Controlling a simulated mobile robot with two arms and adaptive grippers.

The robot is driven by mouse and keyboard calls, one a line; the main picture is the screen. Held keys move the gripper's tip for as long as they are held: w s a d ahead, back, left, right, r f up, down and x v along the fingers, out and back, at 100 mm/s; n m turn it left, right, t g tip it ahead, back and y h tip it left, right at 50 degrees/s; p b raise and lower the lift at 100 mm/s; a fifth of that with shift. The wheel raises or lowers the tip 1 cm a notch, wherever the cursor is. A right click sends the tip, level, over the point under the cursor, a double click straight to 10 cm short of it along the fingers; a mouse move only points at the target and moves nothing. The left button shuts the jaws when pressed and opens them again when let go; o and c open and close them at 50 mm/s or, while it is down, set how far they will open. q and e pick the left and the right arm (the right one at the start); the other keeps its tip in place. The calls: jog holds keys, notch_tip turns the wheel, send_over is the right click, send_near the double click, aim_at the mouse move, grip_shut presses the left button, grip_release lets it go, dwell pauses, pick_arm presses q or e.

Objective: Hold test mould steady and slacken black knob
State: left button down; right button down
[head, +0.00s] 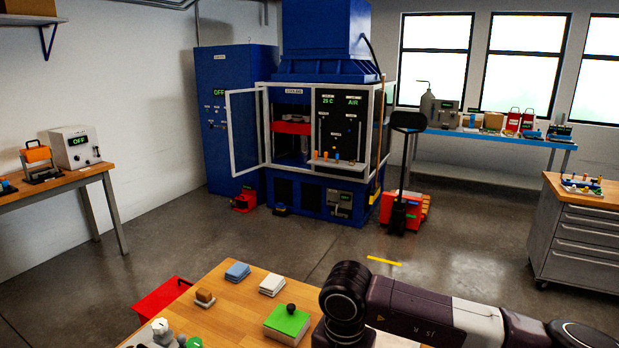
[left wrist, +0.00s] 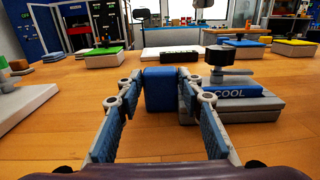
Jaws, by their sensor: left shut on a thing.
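In the left wrist view the test mould, a flat grey block (left wrist: 240,108) with a blue "COOL" label, lies on the wooden table. A black knob (left wrist: 222,54) stands upright on top of it, above a grey lever-like piece. A blue block (left wrist: 160,88) is at the mould's left end. My left gripper (left wrist: 160,95) is shut on this blue block, one finger on each side. Whether the knob is tight or loose cannot be seen. My right arm crosses the lower right of the head view, but its gripper is not in view.
On the table in the head view are a green block with a black ball (head: 288,318), a white stack (head: 272,284), a blue stack (head: 237,271) and a brown block (head: 205,296). A red tray (head: 160,297) sits at the left edge. Bare wood lies before the mould.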

pick_arm(q)
jog(key=c, duration=1.2)
grip_release()
jog(key=shift+c, duration=0.2)
jog(key=shift+s, duration=0.1)
